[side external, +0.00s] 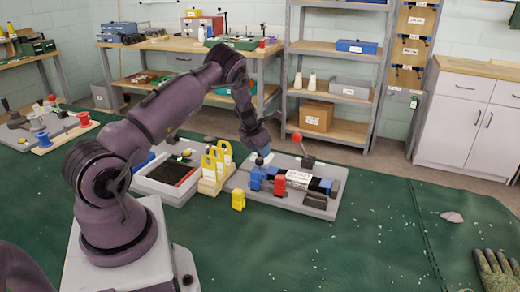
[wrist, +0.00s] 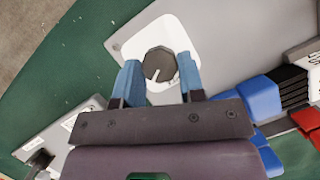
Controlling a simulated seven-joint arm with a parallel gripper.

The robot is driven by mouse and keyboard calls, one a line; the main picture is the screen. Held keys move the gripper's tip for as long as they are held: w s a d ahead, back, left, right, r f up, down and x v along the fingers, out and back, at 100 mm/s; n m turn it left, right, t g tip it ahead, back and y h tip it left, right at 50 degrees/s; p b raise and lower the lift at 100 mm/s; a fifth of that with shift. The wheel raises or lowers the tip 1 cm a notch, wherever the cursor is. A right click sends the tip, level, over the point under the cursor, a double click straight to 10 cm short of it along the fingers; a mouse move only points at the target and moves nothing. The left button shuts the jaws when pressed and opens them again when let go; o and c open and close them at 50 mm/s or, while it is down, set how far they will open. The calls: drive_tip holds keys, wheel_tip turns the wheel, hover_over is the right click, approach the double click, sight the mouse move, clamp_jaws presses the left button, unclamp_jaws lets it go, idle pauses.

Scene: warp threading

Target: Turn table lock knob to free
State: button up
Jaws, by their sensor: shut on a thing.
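The lock knob (wrist: 160,64) is a round black knob with a white pointer line, set on a white plate (wrist: 172,38) on a grey base. In the wrist view the pointer line is on the knob's lower side. My gripper (wrist: 160,73) has blue fingers on either side of the knob and is shut on it. In the side view my gripper (side external: 264,155) reaches down at the back left of the grey fixture (side external: 318,201), and the knob cannot be made out there. No marking for the free position is readable.
Blue blocks (wrist: 262,98) and a red block (wrist: 307,119) sit near the gripper. A red-ball lever (side external: 297,137) rises behind the fixture. Yellow tags (side external: 216,160) and a tray (side external: 168,178) stand at left. The green mat (side external: 370,235) is mostly clear at front right; a glove (side external: 494,270) lies there.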

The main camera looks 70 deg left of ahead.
drive_tip(key=n+y, duration=0.1)
drive_tip(key=n, duration=0.2)
drive_tip(key=n+g+y, duration=0.1)
drive_tip(key=n, duration=0.2)
drive_tip(key=shift+w+d, duration=0.2)
drive_tip(key=n+g, duration=0.1)
drive_tip(key=n, duration=0.1)
drive_tip(key=n+g, duration=0.1)
drive_tip(key=n, duration=0.2)
drive_tip(key=shift+w+y, duration=0.1)
drive_tip(key=shift+y, duration=0.3)
drive_tip(key=shift+n, duration=0.4)
drive_tip(key=o, duration=0.9)
drive_tip(key=v, duration=1.3)
drive_tip(key=shift+w, duration=0.2)
